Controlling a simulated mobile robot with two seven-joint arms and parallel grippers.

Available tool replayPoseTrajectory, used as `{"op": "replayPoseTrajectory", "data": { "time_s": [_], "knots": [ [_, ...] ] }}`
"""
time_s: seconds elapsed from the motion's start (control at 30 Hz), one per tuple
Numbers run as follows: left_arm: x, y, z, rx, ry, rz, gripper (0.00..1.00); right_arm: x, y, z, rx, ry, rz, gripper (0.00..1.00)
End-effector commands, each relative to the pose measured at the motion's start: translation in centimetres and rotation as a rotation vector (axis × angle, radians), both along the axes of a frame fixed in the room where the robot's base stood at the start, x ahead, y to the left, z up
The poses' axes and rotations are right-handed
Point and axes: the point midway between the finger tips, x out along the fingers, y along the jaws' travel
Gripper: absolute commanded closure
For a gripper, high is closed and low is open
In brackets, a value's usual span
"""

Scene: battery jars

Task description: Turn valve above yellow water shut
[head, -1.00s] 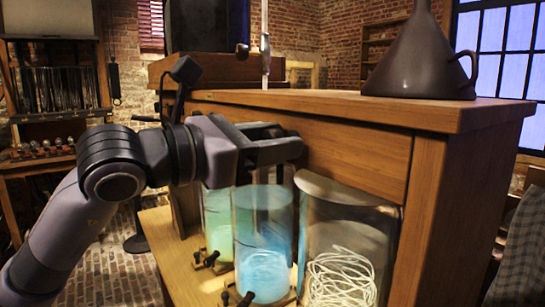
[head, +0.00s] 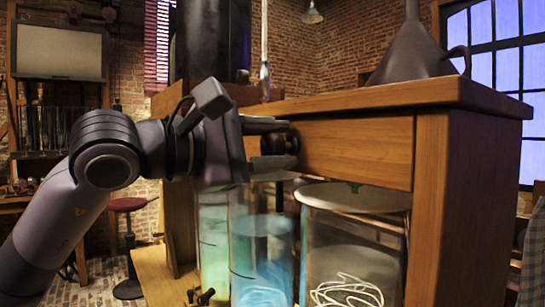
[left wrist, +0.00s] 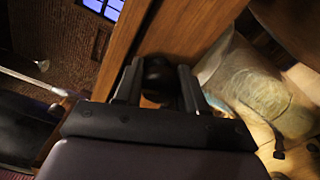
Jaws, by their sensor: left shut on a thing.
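My left gripper (head: 275,142) is at the front of the wooden cabinet, above the jars. It is shut on a dark round knob-like piece (left wrist: 156,70), seen between its fingers in the left wrist view (left wrist: 160,86). I cannot tell for certain that this is the valve. Below it, a jar with pale yellow-green liquid (head: 213,250) stands at the left, partly behind a jar of blue liquid (head: 262,250). Small black taps (head: 203,297) sit low by the jars. My right gripper is not in view.
A clear jar with white cord (head: 350,265) stands to the right under the cabinet top (head: 390,98). A dark funnel (head: 415,50) stands on that top. A red stool (head: 128,205) is on the brick floor at the left.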

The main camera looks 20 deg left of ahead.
Motion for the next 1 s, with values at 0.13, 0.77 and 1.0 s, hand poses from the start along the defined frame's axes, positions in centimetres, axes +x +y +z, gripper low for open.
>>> {"op": "replayPoseTrajectory", "data": {
  "time_s": [0.13,0.77,1.0],
  "knots": [
    [-0.14,-0.01,0.09,0.091,-0.082,-0.002,0.90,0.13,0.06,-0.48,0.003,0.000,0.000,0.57],
    [-0.14,-0.10,0.03,0.281,-0.226,-0.003,0.90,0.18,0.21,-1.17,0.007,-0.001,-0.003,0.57],
    [-0.14,-0.12,-0.01,0.284,-0.227,-0.004,0.90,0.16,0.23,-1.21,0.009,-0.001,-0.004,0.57]
  ]
}}
